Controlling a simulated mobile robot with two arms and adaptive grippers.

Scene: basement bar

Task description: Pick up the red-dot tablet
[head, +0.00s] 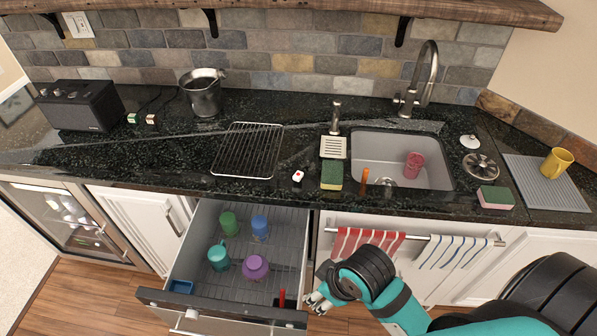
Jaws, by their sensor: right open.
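The red-dot tablet (298,176), a small white block with a red spot, lies on the dark stone counter (215,195). It sits between the wire rack and the green-and-yellow sponge, near the counter's front edge. My right gripper (318,301) is open and empty, in front of and below the counter by the right side of the open drawer. It is well apart from the tablet. My left gripper is not in view.
The pulled-out dishwasher drawer (156,299) holds several cups. A sponge (332,176), soap dish (333,147) and sink (436,178) are right of the tablet; a wire rack (248,150) is left. Towels (367,243) hang on a bar near my right gripper.

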